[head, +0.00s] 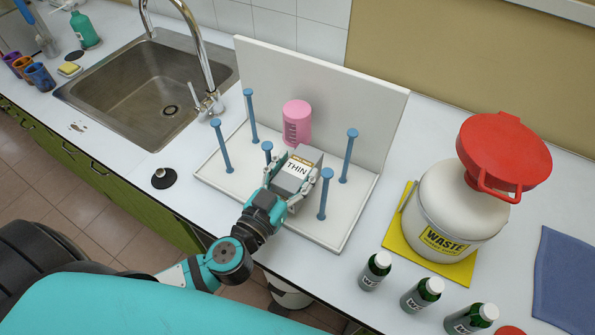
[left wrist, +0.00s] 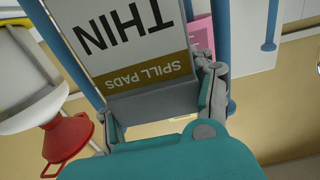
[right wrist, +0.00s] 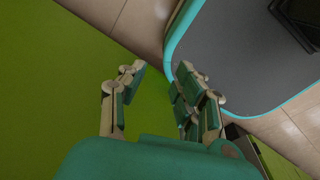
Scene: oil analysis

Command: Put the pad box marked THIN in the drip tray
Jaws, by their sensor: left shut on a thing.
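The grey pad box marked THIN (head: 305,155) has a white label and a brown band. My left gripper (head: 293,182) is shut on it, one finger on each side. In the left wrist view the label reads THIN and SPILL PADS on the box (left wrist: 135,40). The box is over a white tray-like base (head: 225,185) with blue posts and a tall back panel; I cannot tell whether it touches the base. A pink container (head: 297,122) stands behind the box. My right gripper (right wrist: 158,80) is open and empty, facing a green surface, out of the head view.
Blue posts (head: 324,195) stand close around the box. A white WASTE bucket (head: 445,215) with a red funnel (head: 500,155) stands on a yellow mat (head: 395,240) to the right. Several green bottles (head: 375,270) are at the front right. A sink (head: 150,85) is at the left.

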